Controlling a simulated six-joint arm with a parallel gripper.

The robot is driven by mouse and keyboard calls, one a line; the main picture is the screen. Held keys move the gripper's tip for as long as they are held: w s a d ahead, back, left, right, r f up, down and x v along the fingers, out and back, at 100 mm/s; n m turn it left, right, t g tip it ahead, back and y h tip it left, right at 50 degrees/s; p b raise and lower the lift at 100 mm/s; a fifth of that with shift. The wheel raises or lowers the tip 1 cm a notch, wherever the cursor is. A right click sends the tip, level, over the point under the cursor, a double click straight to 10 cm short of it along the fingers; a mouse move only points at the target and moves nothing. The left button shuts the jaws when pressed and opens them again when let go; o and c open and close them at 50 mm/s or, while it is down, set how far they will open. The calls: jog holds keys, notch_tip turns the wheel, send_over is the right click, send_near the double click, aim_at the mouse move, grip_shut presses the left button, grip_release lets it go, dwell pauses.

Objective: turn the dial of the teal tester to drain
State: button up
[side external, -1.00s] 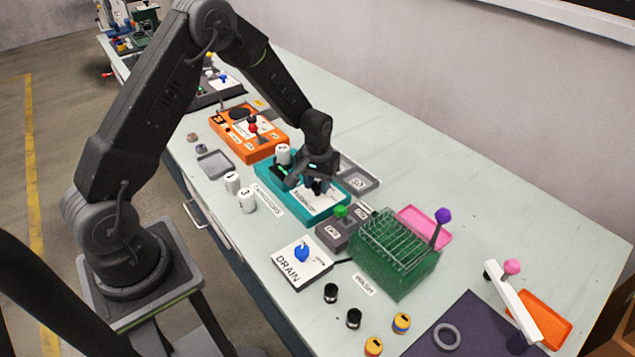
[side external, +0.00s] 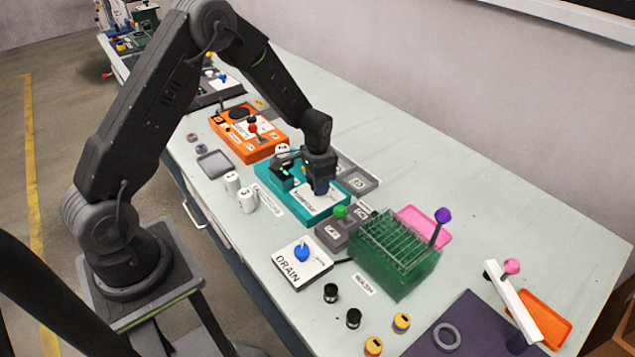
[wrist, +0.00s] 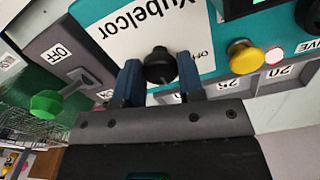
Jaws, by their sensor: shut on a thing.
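The teal tester (side external: 292,205) stands mid-bench, with a white name plate and a dark screen. In the wrist view its teal top (wrist: 205,25) carries the black dial (wrist: 160,66) at the edge of the name plate. My gripper (wrist: 160,78) has its two blue fingers on either side of this dial and is shut on it. In the side view my gripper (side external: 319,188) points down onto the tester and hides the dial. A small printed mark beside the dial is upside down and hard to read. A yellow button (wrist: 240,50) sits to the right.
A white box marked DRAIN with a blue knob (side external: 302,252) stands in front. A grey switch box with a green knob (side external: 340,212) and a green rack (side external: 395,262) are to the right. An orange device (side external: 262,150) and white numbered cylinders (side external: 246,202) are to the left.

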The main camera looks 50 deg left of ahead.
dwell(0.3)
jog(key=o, duration=0.9)
notch_tip(320, 180, up, 14)
jog(key=shift+f, duration=0.1)
dwell(0.4)
